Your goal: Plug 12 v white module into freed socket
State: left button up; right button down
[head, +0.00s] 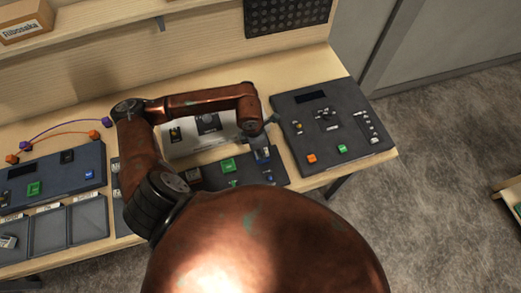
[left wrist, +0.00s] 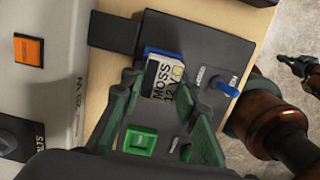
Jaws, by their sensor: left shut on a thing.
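My left gripper (head: 260,138) points down at the right part of the middle dark console panel (head: 246,172). In the left wrist view its two fingers (left wrist: 166,98) are on either side of a module (left wrist: 166,77) with a white printed face, a dark strip and blue at its edges. The gripper is shut on this module. The module is over or at the dark panel (left wrist: 200,45); whether it is seated in a socket cannot be told. A dark gripper, probably my right one (left wrist: 298,70), shows small at the far right of the wrist view.
A green button (left wrist: 138,140) and a blue lever (left wrist: 230,90) are close to the fingers. Another dark panel (head: 330,120) with an orange button stands to the right. Left are a dark panel (head: 52,178) and open trays (head: 48,232). A box (head: 24,20) sits on the shelf.

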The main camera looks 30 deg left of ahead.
dwell(0.5)
pick_arm(q)
jog(key=shift+b, duration=0.3)
dwell(0.4)
jog(key=shift+w, duration=0.1)
dwell(0.4)
jog(key=shift+f+b, duration=0.2)
jog(key=shift+b, duration=0.35)
jog(key=shift+f+b, duration=0.2)
jog(key=shift+b, duration=0.1)
dwell(0.6)
jog(key=shift+f, duration=0.1)
jog(key=shift+f+b, duration=0.2)
jog(key=shift+b, duration=0.3)
